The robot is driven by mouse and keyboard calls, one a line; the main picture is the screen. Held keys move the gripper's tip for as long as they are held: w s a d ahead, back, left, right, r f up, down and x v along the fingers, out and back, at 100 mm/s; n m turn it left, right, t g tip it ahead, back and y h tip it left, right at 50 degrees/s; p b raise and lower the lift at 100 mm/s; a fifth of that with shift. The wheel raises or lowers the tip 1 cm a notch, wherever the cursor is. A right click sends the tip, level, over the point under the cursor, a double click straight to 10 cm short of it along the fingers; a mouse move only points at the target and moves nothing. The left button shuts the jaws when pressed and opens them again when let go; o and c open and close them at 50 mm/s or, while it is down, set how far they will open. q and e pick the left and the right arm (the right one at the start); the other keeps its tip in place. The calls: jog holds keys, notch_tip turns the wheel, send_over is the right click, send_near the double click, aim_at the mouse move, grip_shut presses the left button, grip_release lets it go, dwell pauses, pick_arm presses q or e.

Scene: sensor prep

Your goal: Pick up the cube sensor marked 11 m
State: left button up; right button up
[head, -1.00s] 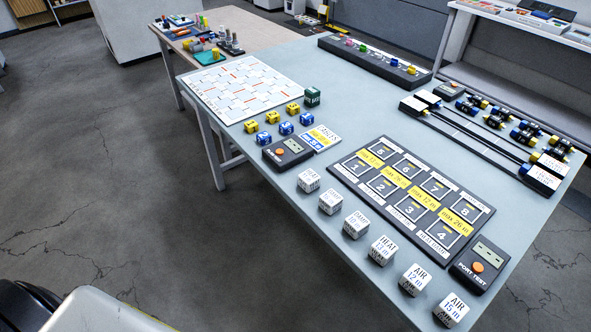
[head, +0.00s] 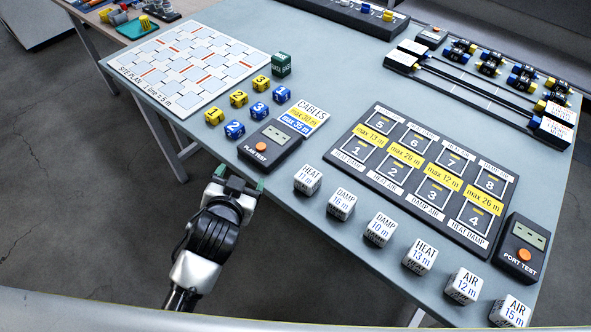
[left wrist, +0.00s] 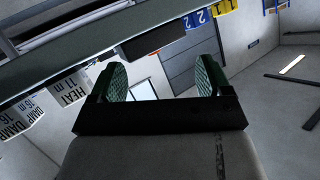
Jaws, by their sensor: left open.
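The white cube sensor marked HEAT 11 m (head: 307,180) stands on the table near its front edge, at the left end of a row of white cubes. It also shows in the left wrist view (left wrist: 67,92) at the left, upside down. My left gripper (head: 241,180) is open and empty, just off the table's front edge, to the left of the cube and apart from it. In the left wrist view its two green-padded fingers (left wrist: 162,80) stand wide apart with nothing between them. My right gripper is not in view.
To the right along the edge stand DAMP 16 m (head: 341,204), DAMP 10 m (head: 380,229) and several more cubes. The plan-test box (head: 268,146) lies behind the gripper. A numbered port board (head: 420,182) lies behind the cubes. Bare table separates cubes and board.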

pick_arm(q)
jog(key=w+d+r+m+t+h, duration=0.3)
jog(key=d+r+m+h, duration=1.25)
jog(key=r, duration=0.45)
jog(key=s+d+r+m+g+h, duration=0.1)
jog(key=s+d+m+g+h, duration=0.6)
jog(key=m+g, duration=0.6)
jog(key=m+g+y, duration=0.4)
jog(key=m+y, duration=0.6)
jog(key=y, duration=1.3)
send_over(308, 175)
notch_tip(308, 175, down, 12)
jog(key=shift+w+r+b, duration=0.15)
jog(key=shift+b, duration=0.15)
jog(key=shift+w+a+f, duration=0.1)
jog(key=shift+a+f, duration=0.1)
jog(key=shift+f, duration=0.05)
notch_tip(308, 175, down, 5)
jog(key=shift+r, duration=0.15)
jog(key=shift+s+d+f+p, duration=0.15)
jog(key=shift+f+p, duration=0.15)
jog(key=shift+f, duration=1.1)
jog(key=shift+s+d+f+p, duration=0.1)
jog(key=shift+f+p, duration=0.15)
jog(key=shift+f, duration=1.1)
